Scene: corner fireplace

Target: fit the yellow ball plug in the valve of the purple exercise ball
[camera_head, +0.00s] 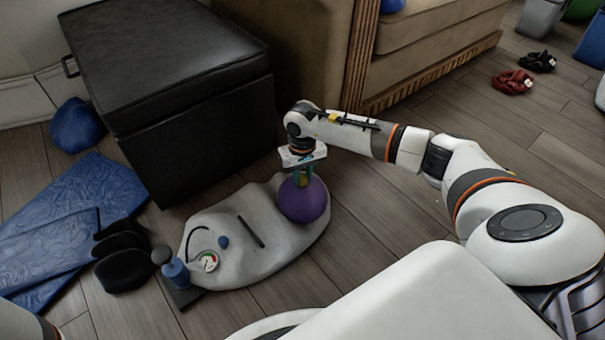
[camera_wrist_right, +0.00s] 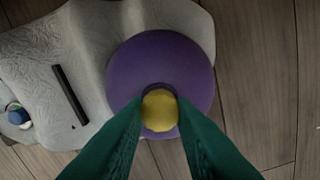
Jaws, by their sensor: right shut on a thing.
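The purple exercise ball (camera_head: 305,203) rests on the right end of a lumpy grey cushion-like base. It also shows in the right wrist view (camera_wrist_right: 190,65), with a dark valve ring (camera_wrist_right: 157,88) on top. My right gripper (camera_head: 302,180) points down over the ball and is shut on the yellow ball plug (camera_wrist_right: 159,111). The plug sits between the green fingertips and overlaps the valve ring in the wrist view. I cannot tell whether it is above the valve or inside it. My left gripper is out of view.
The grey base (camera_head: 235,240) carries a black bar, a blue knob and a gauge (camera_head: 208,261). A blue hand pump (camera_head: 176,273) and black items (camera_head: 122,262) stand left of it. A black ottoman (camera_head: 170,85) is behind. Open wood floor lies right of the ball.

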